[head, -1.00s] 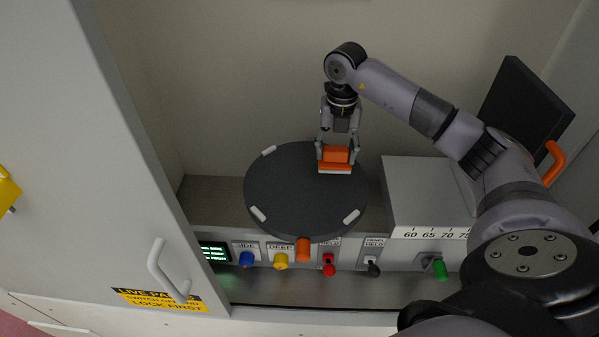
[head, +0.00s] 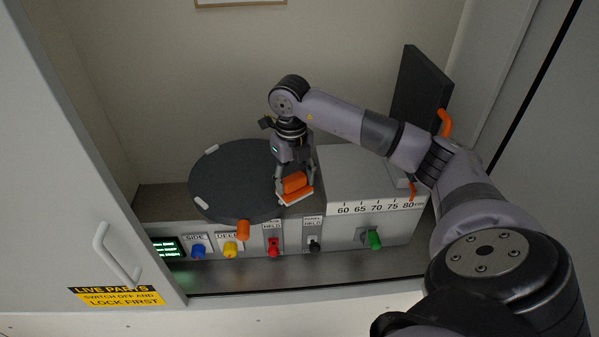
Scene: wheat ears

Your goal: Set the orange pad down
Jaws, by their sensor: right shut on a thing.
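The orange pad (head: 295,184) has an orange top block and a pale lower layer. My right gripper (head: 294,187) points down and is shut on it, with a finger on either side. The pad shows at the right edge of the dark round turntable (head: 235,178), slightly tilted in the picture. I cannot tell whether its underside touches anything. My left gripper is not in view.
A grey box with a scale (head: 375,208) stands right of the turntable. Blue (head: 198,252), yellow (head: 230,249), red (head: 273,246) and green (head: 375,240) knobs line the front panel. A dark upright panel with an orange handle (head: 445,122) stands behind. A cabinet door (head: 70,170) is at left.

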